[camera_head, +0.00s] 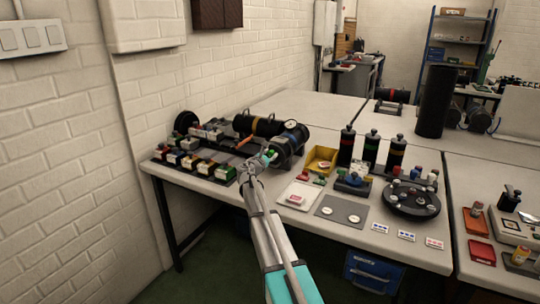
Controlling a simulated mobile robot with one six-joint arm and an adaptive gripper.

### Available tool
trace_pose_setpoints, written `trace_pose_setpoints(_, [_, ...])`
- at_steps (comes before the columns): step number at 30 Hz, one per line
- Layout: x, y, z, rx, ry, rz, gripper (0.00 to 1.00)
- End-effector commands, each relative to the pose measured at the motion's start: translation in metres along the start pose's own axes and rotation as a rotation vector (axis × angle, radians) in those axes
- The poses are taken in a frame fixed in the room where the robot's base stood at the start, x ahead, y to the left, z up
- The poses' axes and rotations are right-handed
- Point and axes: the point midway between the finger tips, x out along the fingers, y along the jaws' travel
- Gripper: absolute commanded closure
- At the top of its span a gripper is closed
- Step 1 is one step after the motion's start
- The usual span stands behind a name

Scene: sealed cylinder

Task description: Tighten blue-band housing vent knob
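A dark cylindrical housing (280,156) lies on its side on the workbench, with what looks like a blue band (290,137) near its front end. A small teal-green knob-like part (268,156) shows at its left, close in front of my gripper (251,172). My gripper reaches in from the front and is beside this part. I cannot tell whether they touch, or whether the fingers are open or shut. The arm and fingers partly hide the housing's near side.
A rack of small coloured blocks (190,160) stands left of the housing. A yellow bin (321,159), black bottles (370,150) and a round black turntable (408,203) stand to the right.

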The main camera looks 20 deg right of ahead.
Motion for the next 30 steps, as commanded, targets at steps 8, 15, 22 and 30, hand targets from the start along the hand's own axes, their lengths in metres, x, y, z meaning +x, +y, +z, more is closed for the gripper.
trace_pose_setpoints(8, [-0.0002,0.0002,0.0,0.0,0.0,0.0,1.0])
trace_pose_setpoints(15, [-0.0001,0.0003,-0.0001,0.014,0.0,0.0,1.0])
trace_pose_setpoints(22, [-0.0001,0.0001,-0.0001,0.087,0.0,0.0,1.0])
trace_pose_setpoints(30, [-0.0001,-0.0003,-0.0002,0.268,0.0,0.0,1.0])
